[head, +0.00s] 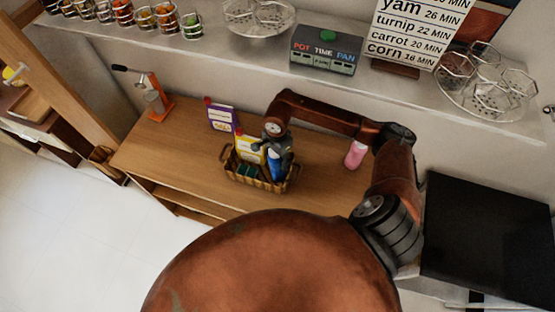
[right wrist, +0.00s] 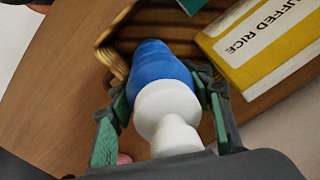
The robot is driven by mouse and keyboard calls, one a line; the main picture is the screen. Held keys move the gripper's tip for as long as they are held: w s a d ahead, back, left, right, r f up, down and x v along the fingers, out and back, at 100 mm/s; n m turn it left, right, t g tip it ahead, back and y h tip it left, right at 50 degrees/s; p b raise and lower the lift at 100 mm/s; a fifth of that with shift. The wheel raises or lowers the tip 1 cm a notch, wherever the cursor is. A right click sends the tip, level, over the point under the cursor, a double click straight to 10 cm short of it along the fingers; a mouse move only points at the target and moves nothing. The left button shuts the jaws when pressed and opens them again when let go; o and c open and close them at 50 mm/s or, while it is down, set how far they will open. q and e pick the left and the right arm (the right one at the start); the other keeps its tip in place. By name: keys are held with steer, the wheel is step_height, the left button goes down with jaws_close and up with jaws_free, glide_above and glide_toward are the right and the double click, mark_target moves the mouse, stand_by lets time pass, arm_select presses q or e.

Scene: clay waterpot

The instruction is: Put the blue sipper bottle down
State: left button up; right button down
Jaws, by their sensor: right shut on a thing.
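The blue sipper bottle (head: 275,166) has a blue body and a white top. My right gripper (head: 272,147) is shut on it from above. In the right wrist view the bottle (right wrist: 158,68) sits between the green finger pads of my right gripper (right wrist: 165,88), its white top toward the camera. The bottle is at the right part of a woven basket (head: 258,184), and the basket rim (right wrist: 113,55) also shows close by in the wrist view. Whether the bottle's base touches the basket floor is hidden. My left gripper is not in view.
The basket also holds a yellow puffed rice box (head: 249,150) and dark green items (head: 245,171). A purple and white box (head: 222,117) stands behind it. A pink bottle (head: 355,153) stands to the right on the wooden counter (head: 180,143). An orange device (head: 157,98) stands at left.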

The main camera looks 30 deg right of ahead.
steer(key=c, duration=1)
jaws_free()
steer(key=shift+c, duration=0.2)
steer(key=shift+d, duration=0.1)
steer(key=shift+r+p, duration=0.3)
steer(key=shift+p, duration=0.1)
step_height(320, 180, up, 8)
steer(key=shift+r+b, duration=0.1)
steer(key=shift+b, duration=0.35)
